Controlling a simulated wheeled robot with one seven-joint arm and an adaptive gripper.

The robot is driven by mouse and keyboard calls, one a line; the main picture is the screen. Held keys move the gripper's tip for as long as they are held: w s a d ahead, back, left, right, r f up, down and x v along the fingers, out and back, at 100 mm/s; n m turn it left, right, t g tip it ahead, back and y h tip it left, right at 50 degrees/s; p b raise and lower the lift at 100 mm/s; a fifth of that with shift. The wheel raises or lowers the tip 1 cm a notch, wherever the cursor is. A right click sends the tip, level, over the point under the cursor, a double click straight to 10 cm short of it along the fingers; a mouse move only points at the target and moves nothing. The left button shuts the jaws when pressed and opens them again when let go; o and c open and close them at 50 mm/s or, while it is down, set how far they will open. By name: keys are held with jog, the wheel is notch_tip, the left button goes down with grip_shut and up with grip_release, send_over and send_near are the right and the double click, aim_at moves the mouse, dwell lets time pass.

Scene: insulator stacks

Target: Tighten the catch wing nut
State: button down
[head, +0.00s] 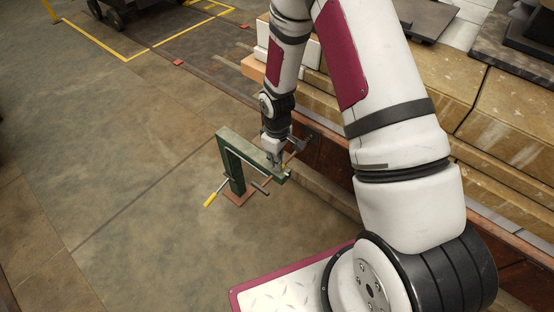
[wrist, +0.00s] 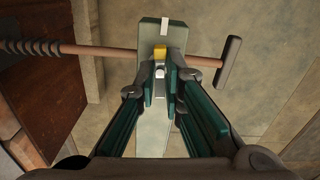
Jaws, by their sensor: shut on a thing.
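My gripper (head: 276,160) points down at the top arm of a green stand (head: 233,158) in the head view. In the wrist view, my gripper (wrist: 160,76) has its two fingertips close together over the pale green bar (wrist: 150,33). They are shut on a small grey metal piece, which I take to be the catch wing nut (wrist: 160,72). The fingers hide most of it. A copper-coloured rod (wrist: 108,50) with a dark crossbar handle (wrist: 228,62) crosses at the bar, close to the fingertips.
A yellow-handled lever (head: 210,199) sticks out low on the stand's left. The stand's foot is on a reddish base plate (head: 239,198). Tan stone-like blocks (head: 500,135) and a rusty beam (head: 333,158) lie to the right.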

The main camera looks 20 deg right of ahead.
jog(key=shift+m, duration=0.7)
jog(key=c, duration=1.7)
grip_release()
jog(key=shift+r, duration=0.1)
notch_tip(320, 180, up, 12)
